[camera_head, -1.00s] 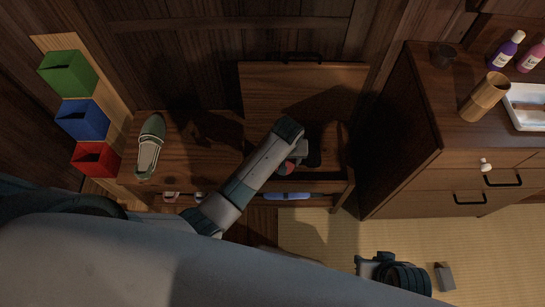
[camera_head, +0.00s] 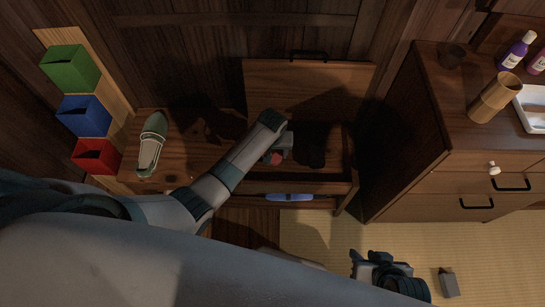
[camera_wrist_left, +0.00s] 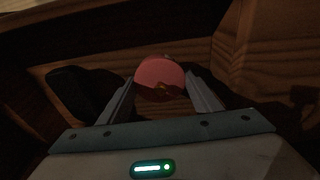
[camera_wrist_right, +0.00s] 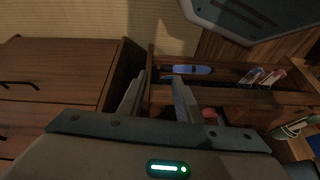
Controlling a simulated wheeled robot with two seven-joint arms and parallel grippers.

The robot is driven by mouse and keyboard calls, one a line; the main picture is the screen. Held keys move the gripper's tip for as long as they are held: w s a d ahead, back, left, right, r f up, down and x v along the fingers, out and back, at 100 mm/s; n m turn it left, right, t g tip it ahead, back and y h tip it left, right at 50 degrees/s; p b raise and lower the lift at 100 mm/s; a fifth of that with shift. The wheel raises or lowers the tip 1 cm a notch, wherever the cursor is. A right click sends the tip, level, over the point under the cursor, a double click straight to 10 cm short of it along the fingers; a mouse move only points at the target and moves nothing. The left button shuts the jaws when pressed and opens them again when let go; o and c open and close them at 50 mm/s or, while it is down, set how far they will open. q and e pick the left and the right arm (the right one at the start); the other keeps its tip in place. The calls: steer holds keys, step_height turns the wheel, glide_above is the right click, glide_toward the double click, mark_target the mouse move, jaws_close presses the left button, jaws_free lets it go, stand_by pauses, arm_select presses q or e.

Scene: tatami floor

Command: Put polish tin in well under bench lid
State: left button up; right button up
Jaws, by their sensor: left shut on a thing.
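The polish tin (camera_head: 274,157) is small, round and red. My left gripper (camera_head: 282,150) is shut on it, and the tin's red face shows between the fingers in the left wrist view (camera_wrist_left: 160,75). The bench lid (camera_head: 310,88) stands raised against the back wall. The well (camera_head: 335,160) is the dark opening in the bench's right part, in shadow. The tin is over or within the well's left part; its exact height is unclear. My right gripper (camera_wrist_right: 159,85) is open and empty, low at the front right of the head view (camera_head: 365,268).
A green shoe (camera_head: 151,145) lies on the bench's left seat. Green, blue (camera_head: 84,117) and red boxes stand further left. A blue item (camera_head: 289,197) is on the shelf below. A drawer cabinet (camera_head: 430,165) with bottles and a wooden cup (camera_head: 494,98) stands right. A grey block (camera_head: 448,283) lies on the tatami.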

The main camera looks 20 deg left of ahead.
arm_select(q)
step_height(320, 180, down, 2)
steer(key=shift+f+b, duration=0.25)
steer(key=shift+b, duration=0.1)
steer(key=shift+f, duration=0.45)
arm_select(e)
steer(key=shift+w+a+r+t+y, duration=0.2)
steer(key=shift+w+a+t+y, duration=0.1)
steer(key=shift+w+a+t, duration=0.4)
arm_select(q)
steer(key=shift+f, duration=0.1)
arm_select(e)
steer(key=shift+s+a, duration=0.1)
steer(key=shift+s, duration=0.05)
arm_select(q)
steer(key=o, duration=1.1)
steer(key=shift+c, duration=0.2)
